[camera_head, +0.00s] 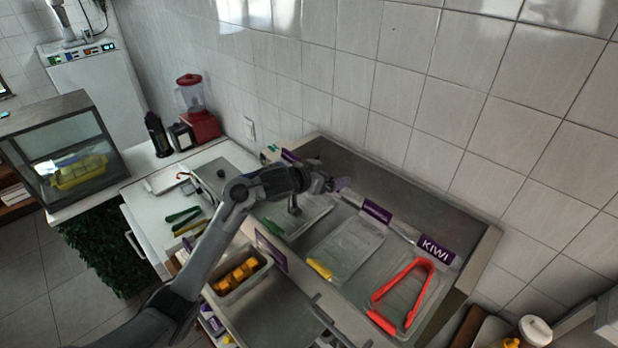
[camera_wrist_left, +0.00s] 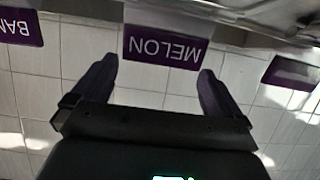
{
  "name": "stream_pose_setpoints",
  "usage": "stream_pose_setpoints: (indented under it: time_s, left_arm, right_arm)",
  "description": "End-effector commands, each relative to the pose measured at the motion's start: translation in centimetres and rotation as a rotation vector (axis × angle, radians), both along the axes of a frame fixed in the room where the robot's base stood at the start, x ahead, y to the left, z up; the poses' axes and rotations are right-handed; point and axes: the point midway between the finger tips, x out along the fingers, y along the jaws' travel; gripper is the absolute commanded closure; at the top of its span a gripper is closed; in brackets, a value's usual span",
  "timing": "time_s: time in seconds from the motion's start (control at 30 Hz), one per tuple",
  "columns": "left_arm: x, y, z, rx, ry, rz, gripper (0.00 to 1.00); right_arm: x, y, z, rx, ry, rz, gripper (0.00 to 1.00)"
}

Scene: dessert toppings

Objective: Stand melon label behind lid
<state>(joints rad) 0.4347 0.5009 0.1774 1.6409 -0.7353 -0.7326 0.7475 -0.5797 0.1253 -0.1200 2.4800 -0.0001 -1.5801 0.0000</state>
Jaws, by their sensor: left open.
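The purple melon label (camera_wrist_left: 165,47) shows upside down in the left wrist view, between and just beyond my fingertips. In the head view a small purple patch (camera_head: 341,184), likely this label, shows at the tip of my left gripper (camera_head: 328,184). My left gripper is open, with its two dark fingers (camera_wrist_left: 158,75) apart on either side of the label; I cannot tell whether they touch it. My right gripper does not show.
To the right stand another purple label (camera_head: 377,211) and the kiwi label (camera_head: 436,250) behind clear lids. Red tongs (camera_head: 402,290) lie on the kiwi lid. Another label (camera_head: 290,156) stands to the left. The tiled wall (camera_head: 400,100) rises close behind.

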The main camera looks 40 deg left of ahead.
Motion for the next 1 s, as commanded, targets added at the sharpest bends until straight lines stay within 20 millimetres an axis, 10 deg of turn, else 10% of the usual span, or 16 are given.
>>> stream_pose_setpoints:
  time_s: [0.6, 1.0]
  left_arm:
    - [-9.6, 0.4, 4.2, 0.002, -0.002, 0.000, 0.00]
    - [-11.1, 0.4, 4.7, 0.000, -0.001, 0.000, 0.00]
  right_arm:
    - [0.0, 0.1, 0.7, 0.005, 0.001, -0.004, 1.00]
    - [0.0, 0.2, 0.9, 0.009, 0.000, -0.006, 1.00]
